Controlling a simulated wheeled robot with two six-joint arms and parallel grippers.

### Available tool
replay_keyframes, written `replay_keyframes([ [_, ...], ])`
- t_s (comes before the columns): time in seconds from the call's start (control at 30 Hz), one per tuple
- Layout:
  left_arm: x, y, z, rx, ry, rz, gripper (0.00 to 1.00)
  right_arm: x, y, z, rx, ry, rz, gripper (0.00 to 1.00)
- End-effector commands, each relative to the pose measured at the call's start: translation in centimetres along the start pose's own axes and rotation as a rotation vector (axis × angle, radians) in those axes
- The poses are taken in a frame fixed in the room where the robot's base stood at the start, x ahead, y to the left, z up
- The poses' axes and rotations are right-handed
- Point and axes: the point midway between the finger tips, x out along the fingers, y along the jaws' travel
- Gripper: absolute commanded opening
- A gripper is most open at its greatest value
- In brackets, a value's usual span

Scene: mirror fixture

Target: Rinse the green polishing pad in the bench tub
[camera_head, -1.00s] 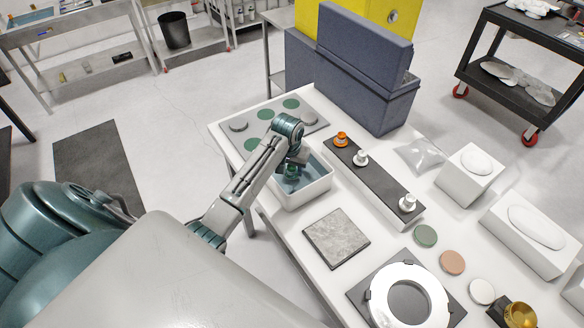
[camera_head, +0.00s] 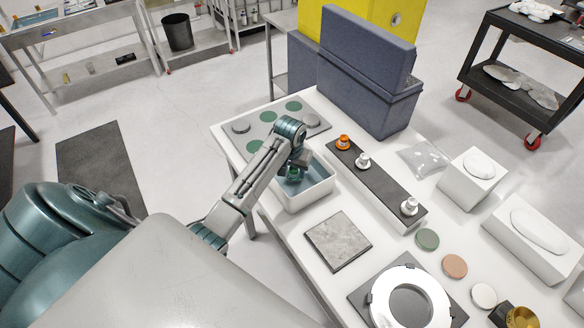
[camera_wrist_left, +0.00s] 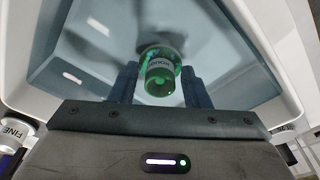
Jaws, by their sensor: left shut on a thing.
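My left gripper (camera_head: 294,174) reaches down into the white bench tub (camera_head: 310,199), which has blue-grey water in it. The gripper is shut on the green polishing pad (camera_head: 292,177), which has a rounded green handle. In the left wrist view the green polishing pad (camera_wrist_left: 160,75) sits between the two dark fingers, with a pale label that seems to read ROUGH upside down. The tub (camera_wrist_left: 70,75) surrounds it there. The pad's lower face is hidden, and I cannot tell how deep it sits. My right gripper is not in view.
A dark rack (camera_head: 385,192) with orange and white handled pads stands right of the tub. A grey plate (camera_head: 287,128) with green discs lies behind it. A stone tile (camera_head: 338,239) and a ring fixture (camera_head: 408,297) lie in front. A blue-grey box (camera_head: 370,105) stands at the back.

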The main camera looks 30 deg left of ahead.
Motion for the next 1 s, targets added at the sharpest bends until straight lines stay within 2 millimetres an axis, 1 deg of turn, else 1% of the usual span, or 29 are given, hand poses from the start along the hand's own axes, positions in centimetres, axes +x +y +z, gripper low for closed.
replay_keyframes([
  [0.13, -0.1, 0.3, 0.2, 0.000, 0.000, 0.000, 0.19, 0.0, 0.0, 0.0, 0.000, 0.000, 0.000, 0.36],
  [0.47, -0.3, 0.3, 0.2, -0.001, 0.002, 0.000, 0.19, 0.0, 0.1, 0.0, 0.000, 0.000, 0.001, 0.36],
  [1.0, -4.5, 0.3, -0.5, 0.000, 0.003, 0.001, 0.19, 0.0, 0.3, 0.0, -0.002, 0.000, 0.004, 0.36],
])
